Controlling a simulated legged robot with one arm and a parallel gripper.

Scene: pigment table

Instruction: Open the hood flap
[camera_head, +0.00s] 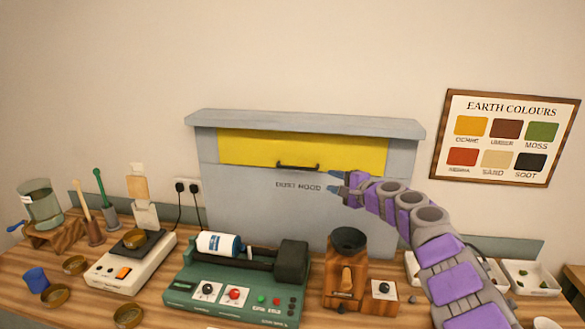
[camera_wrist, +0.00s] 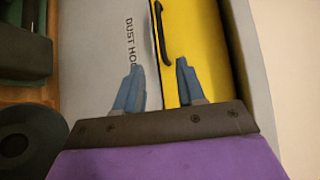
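The dust hood (camera_head: 265,205) is a grey box at the back of the table with a yellow flap (camera_head: 345,155) across its upper front. A dark bar handle (camera_head: 298,166) sits at the flap's lower edge. My gripper (camera_head: 334,182) is just right of the handle, in front of the hood, with its blue fingers apart. In the wrist view my gripper (camera_wrist: 158,80) is open and empty; the flap's lower edge runs between the fingers' directions, and the handle (camera_wrist: 161,35) lies ahead of them, apart from both. The flap looks shut.
A green roller machine (camera_head: 235,290) with a white bottle (camera_head: 220,244) stands before the hood. A wooden grinder (camera_head: 346,275) stands below my arm. A scale (camera_head: 130,270) is at left, white trays (camera_head: 530,277) at right. The space before the flap is clear.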

